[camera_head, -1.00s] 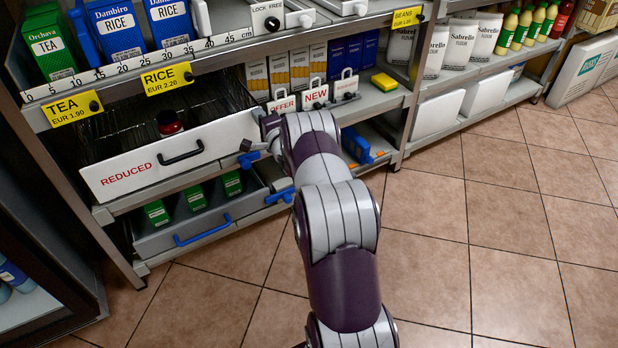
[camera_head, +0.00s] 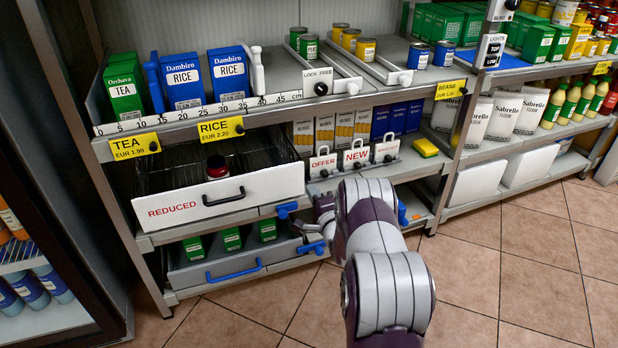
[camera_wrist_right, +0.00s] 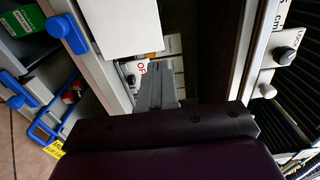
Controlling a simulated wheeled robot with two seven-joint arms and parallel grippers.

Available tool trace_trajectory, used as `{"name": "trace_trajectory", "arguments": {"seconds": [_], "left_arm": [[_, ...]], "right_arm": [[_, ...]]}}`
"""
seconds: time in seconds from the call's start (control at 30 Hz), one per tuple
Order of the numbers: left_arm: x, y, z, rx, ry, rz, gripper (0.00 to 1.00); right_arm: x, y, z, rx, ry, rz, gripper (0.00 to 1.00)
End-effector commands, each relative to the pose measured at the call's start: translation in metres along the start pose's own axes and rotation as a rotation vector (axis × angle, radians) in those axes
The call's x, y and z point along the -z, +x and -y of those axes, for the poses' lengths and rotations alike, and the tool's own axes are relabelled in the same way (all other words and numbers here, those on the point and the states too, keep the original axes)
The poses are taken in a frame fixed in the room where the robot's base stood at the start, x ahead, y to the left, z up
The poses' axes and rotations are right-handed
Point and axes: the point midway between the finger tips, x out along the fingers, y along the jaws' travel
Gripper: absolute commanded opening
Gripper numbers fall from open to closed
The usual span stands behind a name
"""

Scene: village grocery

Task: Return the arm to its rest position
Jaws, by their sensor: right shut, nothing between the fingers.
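My right arm, purple and grey, reaches in from the bottom of the head view toward the shelf. In the right wrist view the grey fingers (camera_wrist_right: 160,88) are together with nothing held. The drawer stands pulled out, with a dark jar with a red lid (camera_head: 217,167) in it. I cannot tell whether the gripper touches the drawer. My left gripper is not in view.
A lower grey drawer (camera_head: 215,270) with green boxes stands out below, with blue handles and blue clips near my arm. The tiled floor (camera_head: 540,250) at right is clear.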

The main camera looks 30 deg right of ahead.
Motion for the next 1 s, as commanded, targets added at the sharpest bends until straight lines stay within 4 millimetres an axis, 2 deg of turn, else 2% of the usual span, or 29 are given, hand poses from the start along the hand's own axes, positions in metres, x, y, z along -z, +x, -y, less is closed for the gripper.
{"name": "trace_trajectory", "arguments": {"seconds": [0.03, 0.2, 0.5, 0.57, 0.6, 0.67, 0.7, 0.77, 0.8, 0.9, 1.0], "left_arm": [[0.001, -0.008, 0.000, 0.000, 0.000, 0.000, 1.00], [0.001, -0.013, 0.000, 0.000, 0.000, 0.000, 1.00], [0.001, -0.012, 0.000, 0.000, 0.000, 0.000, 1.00], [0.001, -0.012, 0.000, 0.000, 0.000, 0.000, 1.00], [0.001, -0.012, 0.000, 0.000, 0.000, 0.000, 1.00], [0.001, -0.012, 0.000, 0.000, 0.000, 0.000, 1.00], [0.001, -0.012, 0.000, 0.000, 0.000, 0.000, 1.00], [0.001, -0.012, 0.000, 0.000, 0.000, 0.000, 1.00], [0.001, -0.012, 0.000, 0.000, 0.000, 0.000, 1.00], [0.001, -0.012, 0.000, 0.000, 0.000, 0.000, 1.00], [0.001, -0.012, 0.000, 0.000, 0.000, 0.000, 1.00]], "right_arm": [[0.000, -0.009, 0.004, -0.002, 0.001, 0.000, 0.00], [0.000, -0.030, 0.001, -0.002, 0.001, 0.000, 0.00], [0.000, -0.033, -0.002, -0.008, -0.040, 0.000, 0.00], [0.002, -0.034, -0.018, -0.083, -0.150, -0.005, 0.00], [0.004, -0.041, -0.042, -0.195, -0.248, -0.006, 0.00], [0.008, -0.066, -0.083, -0.432, -0.420, 0.022, 0.00], [0.006, -0.090, -0.101, -0.623, -0.565, 0.089, 0.00], [-0.014, -0.129, -0.106, -0.865, -0.776, 0.276, 0.00], [-0.032, -0.157, -0.099, -0.986, -0.893, 0.431, 0.00], [-0.076, -0.223, -0.069, -1.150, -1.080, 0.784, 0.00], [-0.108, -0.274, -0.037, -1.197, -1.179, 1.041, 0.00]]}}
